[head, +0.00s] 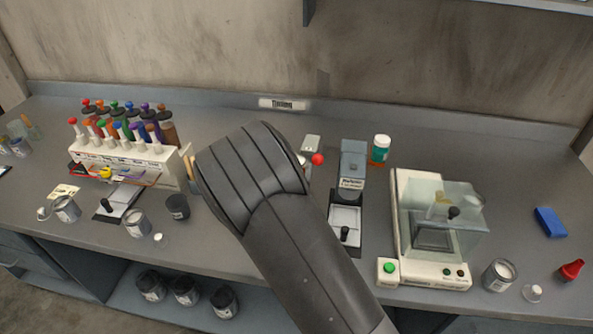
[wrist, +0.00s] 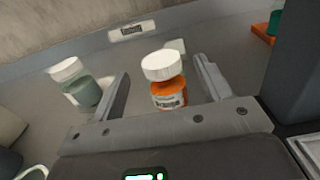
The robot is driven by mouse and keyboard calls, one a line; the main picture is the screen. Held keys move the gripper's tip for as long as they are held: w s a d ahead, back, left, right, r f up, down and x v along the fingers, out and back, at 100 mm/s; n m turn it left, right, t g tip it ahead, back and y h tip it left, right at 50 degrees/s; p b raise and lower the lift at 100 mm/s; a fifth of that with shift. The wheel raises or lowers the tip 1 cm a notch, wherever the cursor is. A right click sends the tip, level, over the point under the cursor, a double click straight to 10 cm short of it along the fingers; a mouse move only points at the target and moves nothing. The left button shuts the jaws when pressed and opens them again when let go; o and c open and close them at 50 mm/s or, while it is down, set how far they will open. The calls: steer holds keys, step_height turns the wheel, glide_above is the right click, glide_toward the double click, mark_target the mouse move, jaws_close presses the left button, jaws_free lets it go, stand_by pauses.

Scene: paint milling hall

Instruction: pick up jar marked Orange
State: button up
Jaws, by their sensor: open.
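The orange jar (wrist: 169,93) has a white lid and a white label with dark print, too small to read for sure. It stands upright on the bench, in the middle of the wrist view. My gripper (wrist: 161,72) is open, with one finger to the left of the jar and one to the right; I cannot tell how far the jar lies between them. Neither finger visibly touches it. In the head view my arm hides the gripper and most or all of this jar.
A grey-green jar (wrist: 83,92) with a white lid stands just left of the left finger. A teal jar (head: 380,153) stands at right, behind a small grey device (head: 352,162). A bottle rack (head: 120,160) is at left, a glass-cased balance (head: 402,225) at right.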

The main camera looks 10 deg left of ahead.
steer(key=shift+f, duration=0.2)
steer(key=shift+w, duration=2.55)
steer(key=c, duration=1.1)
steer(key=shift+c, duration=0.2)
